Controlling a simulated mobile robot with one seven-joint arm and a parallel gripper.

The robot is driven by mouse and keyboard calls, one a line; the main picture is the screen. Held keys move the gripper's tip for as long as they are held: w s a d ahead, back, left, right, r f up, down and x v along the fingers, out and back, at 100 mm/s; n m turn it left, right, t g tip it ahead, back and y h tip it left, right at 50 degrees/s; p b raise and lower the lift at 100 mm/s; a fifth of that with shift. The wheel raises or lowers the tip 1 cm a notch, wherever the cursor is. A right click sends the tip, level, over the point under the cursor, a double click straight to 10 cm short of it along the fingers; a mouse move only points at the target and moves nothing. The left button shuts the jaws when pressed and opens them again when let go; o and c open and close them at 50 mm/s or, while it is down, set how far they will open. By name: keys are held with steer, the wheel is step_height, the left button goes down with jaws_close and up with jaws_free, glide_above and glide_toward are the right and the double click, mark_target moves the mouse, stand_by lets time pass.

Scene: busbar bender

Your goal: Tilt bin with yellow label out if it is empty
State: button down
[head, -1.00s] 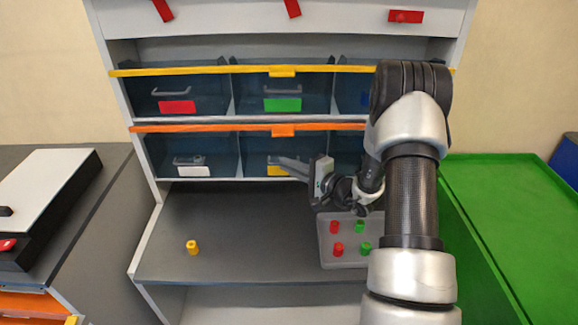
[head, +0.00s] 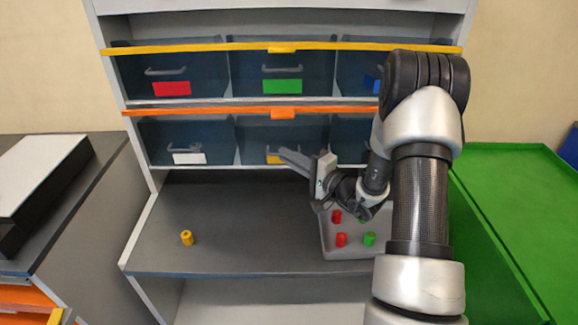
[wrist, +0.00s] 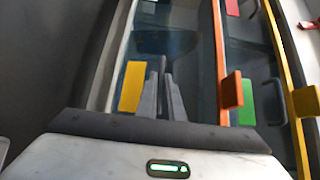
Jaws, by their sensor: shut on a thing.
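The bin with the yellow label (wrist: 132,87) is in the lower row, behind the orange rail; in the head view its label (head: 272,159) is partly covered by my fingers. It looks dark and see-through, and I cannot make out whether anything lies inside. My gripper (head: 292,155) is at the front of this bin. In the wrist view its two fingers (wrist: 165,95) are close together just beside the yellow label. They are shut on the bin's handle, which the fingers hide. The bin does not look clearly tilted.
Other bins carry white (head: 190,158), red (head: 171,88) and green (head: 282,86) labels. An orange rail (head: 200,113) runs above the lower row. Below my arm stands a grey tray (head: 330,248) with red and green pieces. A yellow piece (head: 186,238) stands on the grey worktop.

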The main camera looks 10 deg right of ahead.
steer(key=shift+n, duration=0.3)
steer(key=s+f+b, duration=0.1)
steer(key=b, duration=0.1)
steer(key=s+f+b, duration=0.1)
steer(key=f+b, duration=0.1)
steer(key=b, duration=0.1)
steer(key=s+f+b, duration=0.1)
steer(key=b, duration=0.2)
steer(key=shift+s+a+f, duration=0.1)
steer(key=shift+a+f, duration=0.15)
steer(key=shift+s+f, duration=0.15)
steer(key=shift+f, duration=0.15)
steer(key=c, duration=1.9)
jaws_free()
steer(key=shift+r, duration=0.2)
